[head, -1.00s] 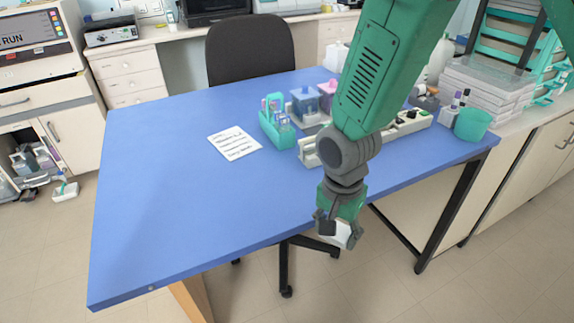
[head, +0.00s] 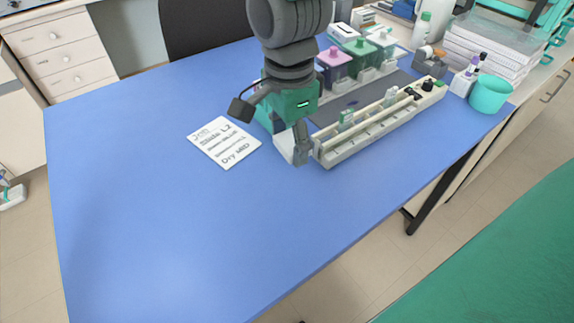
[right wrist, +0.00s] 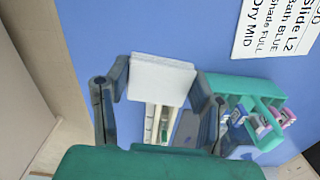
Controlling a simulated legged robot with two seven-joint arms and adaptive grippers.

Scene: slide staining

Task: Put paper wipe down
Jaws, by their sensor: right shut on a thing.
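The paper wipe (right wrist: 162,80) is a white, flat-faced block between the two dark fingers of my right gripper (right wrist: 160,85) in the right wrist view. Both fingers touch its sides. In the head view the right gripper (head: 271,136) is over the blue table (head: 190,220), between the printed card and the white slide rack. A white part of the wipe (head: 283,146) shows beside the right finger, mostly hidden by the gripper. I cannot tell whether the wipe touches the table. My left gripper is not in view.
The printed card (head: 223,142) lies just left of my right gripper. The slide rack (head: 345,150) is close on the right, with staining jars (head: 337,68) behind it. A teal cup (head: 490,94) stands near the right edge. The table's left and front are clear.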

